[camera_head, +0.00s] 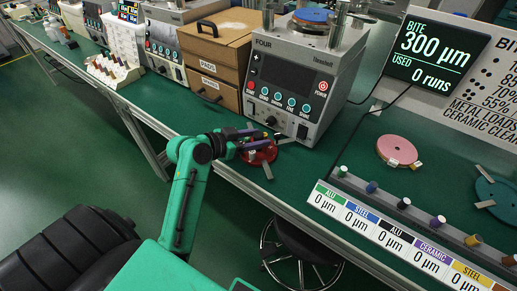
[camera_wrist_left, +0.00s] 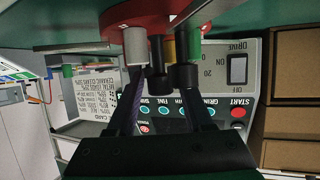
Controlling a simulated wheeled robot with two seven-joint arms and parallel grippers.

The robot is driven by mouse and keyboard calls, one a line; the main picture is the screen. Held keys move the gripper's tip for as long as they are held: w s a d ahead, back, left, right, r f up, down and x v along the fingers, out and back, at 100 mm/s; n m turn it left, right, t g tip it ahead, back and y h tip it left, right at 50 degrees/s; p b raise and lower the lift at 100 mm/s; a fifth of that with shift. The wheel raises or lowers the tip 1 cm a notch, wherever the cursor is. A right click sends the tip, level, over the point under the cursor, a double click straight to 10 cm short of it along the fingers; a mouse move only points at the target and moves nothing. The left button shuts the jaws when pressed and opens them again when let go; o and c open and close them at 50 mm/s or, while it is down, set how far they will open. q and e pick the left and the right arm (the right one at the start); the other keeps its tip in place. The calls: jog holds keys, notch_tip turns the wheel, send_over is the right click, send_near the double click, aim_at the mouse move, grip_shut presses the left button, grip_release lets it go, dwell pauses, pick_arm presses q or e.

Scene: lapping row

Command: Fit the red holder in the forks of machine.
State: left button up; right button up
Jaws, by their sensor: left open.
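The red holder (camera_head: 262,155) lies on the green bench near its front edge, in front of the machine marked FOUR (camera_head: 292,85). In the left wrist view, which is upside down, the red holder (camera_wrist_left: 150,17) is at the top, with white, black, yellow and green cylindrical pieces on it. My left gripper (camera_head: 258,142) is open at the holder, its fingers on either side of a black post (camera_wrist_left: 157,80); contact is unclear. The machine has a blue disc (camera_head: 312,16) on top and metal uprights beside it; its forks are partly cut off by the frame.
Wooden drawers marked PADS (camera_head: 212,90) stand left of the machine. A pink disc (camera_head: 398,150), a teal disc (camera_head: 497,193) and a labelled rack of coloured plugs (camera_head: 405,203) are to the right. A stool (camera_head: 300,255) is under the bench. Green bench is clear around the pink disc.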

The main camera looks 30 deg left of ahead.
pick_arm(q)
jog(key=shift+w+d+f, duration=0.15)
jog(key=shift+w+f, duration=0.1)
jog(key=shift+w, duration=0.15)
jog(key=shift+r, duration=0.1)
grip_shut()
jog(key=shift+s, duration=0.1)
